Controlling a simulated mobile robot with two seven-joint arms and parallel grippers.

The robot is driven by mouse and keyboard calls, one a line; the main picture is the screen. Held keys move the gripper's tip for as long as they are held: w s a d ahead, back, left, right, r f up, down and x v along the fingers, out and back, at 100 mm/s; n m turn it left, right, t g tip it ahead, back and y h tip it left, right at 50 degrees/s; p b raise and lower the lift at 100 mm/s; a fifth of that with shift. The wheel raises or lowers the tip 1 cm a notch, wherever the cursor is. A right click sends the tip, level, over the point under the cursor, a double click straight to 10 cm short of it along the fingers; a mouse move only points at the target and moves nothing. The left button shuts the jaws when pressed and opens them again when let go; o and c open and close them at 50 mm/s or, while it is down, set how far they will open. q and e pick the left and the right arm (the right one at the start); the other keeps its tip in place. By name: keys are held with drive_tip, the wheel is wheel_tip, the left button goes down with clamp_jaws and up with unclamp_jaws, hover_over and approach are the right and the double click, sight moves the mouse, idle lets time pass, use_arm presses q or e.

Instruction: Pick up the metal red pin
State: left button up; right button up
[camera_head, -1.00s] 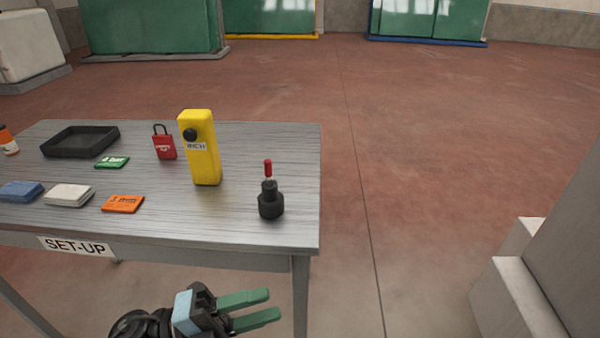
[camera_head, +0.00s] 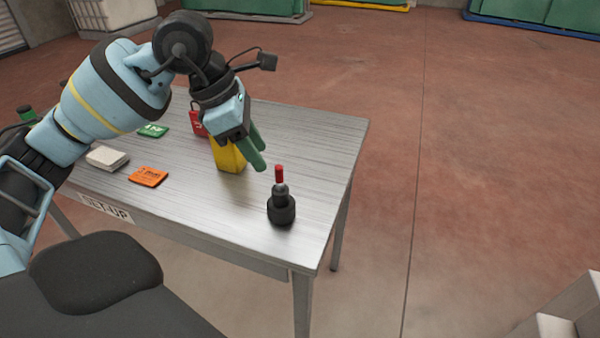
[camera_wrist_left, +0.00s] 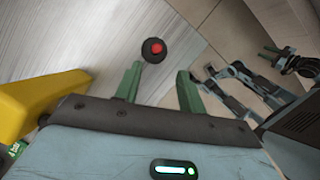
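The red pin (camera_head: 279,174) stands upright in a black round holder (camera_head: 281,209) near the table's front right corner. In the left wrist view the pin (camera_wrist_left: 157,48) shows from above as a red dot, beyond the fingertips. My left gripper (camera_head: 261,158) is open and empty, its green fingers pointing down, above and left of the pin in the head view. The gap between its fingers (camera_wrist_left: 158,78) faces the pin, apart from it. My right gripper (camera_wrist_left: 268,52) shows small at the right of the left wrist view, its fingers apart; the head view does not show it.
A yellow block-shaped device (camera_head: 229,157) stands close behind my left gripper, partly hidden by it. A red padlock-like tag (camera_head: 197,122), a green card (camera_head: 153,131), an orange card (camera_head: 148,177) and a white stack (camera_head: 107,157) lie further left. The table (camera_head: 320,150) is clear right of the pin.

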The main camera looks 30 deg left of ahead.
sight(279, 182)
use_arm(q)
drive_tip(key=shift+w+x, duration=0.2)
drive_tip(key=shift+x, duration=1.1)
drive_tip(key=shift+w+x, duration=0.2)
drive_tip(key=shift+x, duration=1.05)
drive_tip(key=shift+w+x, duration=0.2)
drive_tip(key=shift+x, duration=1.1)
drive_tip(key=shift+r, duration=0.15)
clamp_jaws()
